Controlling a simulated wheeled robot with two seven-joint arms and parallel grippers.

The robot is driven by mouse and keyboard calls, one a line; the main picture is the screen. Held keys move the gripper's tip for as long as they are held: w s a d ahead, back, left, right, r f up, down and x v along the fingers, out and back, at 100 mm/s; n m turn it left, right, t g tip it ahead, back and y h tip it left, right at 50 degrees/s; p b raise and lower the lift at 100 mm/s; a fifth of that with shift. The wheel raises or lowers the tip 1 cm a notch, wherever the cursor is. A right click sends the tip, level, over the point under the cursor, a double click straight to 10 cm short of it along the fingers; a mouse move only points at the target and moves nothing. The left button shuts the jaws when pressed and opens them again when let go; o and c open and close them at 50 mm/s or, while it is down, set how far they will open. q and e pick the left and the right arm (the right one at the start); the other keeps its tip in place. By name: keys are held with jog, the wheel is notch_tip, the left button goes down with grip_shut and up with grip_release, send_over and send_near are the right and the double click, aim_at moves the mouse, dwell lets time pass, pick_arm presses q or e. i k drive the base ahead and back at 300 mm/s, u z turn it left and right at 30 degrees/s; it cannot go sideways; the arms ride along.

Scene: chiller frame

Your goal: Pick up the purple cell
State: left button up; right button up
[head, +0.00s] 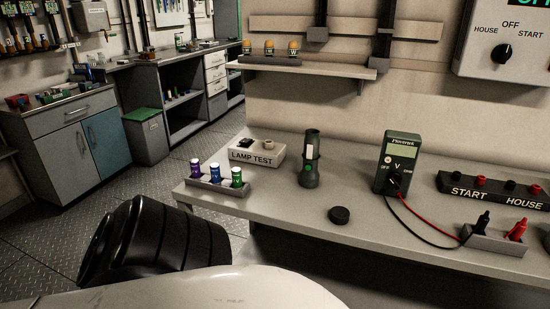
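The purple cell (195,168) stands upright at the left end of a small grey rack (218,187) on the near left corner of the workbench. A blue cell (215,174) stands in the middle of the rack and a green cell (236,177) at its right end. All three have pale tops. Neither of my grippers shows in the head view.
On the bench (290,215) are a lamp test block (257,153), an upright dark flashlight body (310,160), a round black cap (339,215), a meter (398,160) with leads, and a START/HOUSE terminal strip (490,191). A shelf (300,67) hangs above.

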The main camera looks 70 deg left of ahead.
aim_at(194, 163)
jog(key=z, duration=0.15)
jog(key=k, duration=1.15)
jog(key=u, duration=1.45)
